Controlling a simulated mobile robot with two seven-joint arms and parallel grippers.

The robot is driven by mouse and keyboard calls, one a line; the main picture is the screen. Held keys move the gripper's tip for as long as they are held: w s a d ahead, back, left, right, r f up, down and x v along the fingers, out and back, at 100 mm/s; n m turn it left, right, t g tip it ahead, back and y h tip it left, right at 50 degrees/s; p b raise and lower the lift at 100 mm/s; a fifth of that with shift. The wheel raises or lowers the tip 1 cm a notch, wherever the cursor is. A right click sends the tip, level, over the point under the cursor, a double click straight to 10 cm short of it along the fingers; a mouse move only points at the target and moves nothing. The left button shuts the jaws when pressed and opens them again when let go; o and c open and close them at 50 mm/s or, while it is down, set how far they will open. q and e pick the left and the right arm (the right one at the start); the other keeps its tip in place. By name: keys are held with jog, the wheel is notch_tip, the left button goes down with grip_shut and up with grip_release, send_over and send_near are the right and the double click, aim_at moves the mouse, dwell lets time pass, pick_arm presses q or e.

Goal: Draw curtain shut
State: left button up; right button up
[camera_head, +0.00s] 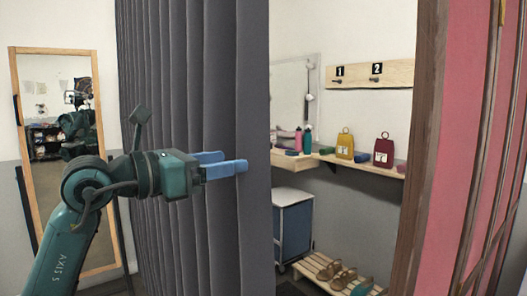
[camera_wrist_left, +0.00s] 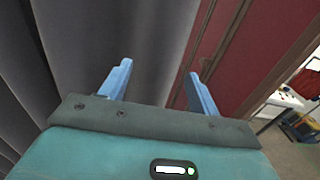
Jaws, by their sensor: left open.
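The dark grey curtain (camera_head: 195,110) hangs in vertical folds across the left part of the opening. Its right edge is near the middle of the head view, and the opening from there to the brown wooden post (camera_head: 420,150) is uncovered. My left gripper (camera_head: 243,166) is in front of the curtain, close to its right edge, with blue fingers apart and nothing seen between them. In the left wrist view the fingers (camera_wrist_left: 158,82) are spread, with the curtain (camera_wrist_left: 100,40) behind and to the left. I cannot tell whether they touch the cloth. My right gripper is not in view.
Through the opening are a shelf (camera_head: 330,160) with bottles and two small bags, a peg board (camera_head: 370,74), a blue bin (camera_head: 293,228) and a low slatted rack (camera_head: 312,268) with sandals. A framed mirror (camera_head: 102,225) stands at left. A red panel (camera_head: 460,120) is at right.

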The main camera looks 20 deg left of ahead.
aim_at(256, 158)
pick_arm(q)
jog(key=p+x, duration=0.2)
jog(key=x, duration=0.7)
jog(key=shift+w+d, duration=0.2)
jog(key=shift+w, duration=0.1)
jog(key=shift+c, duration=0.2)
grip_shut()
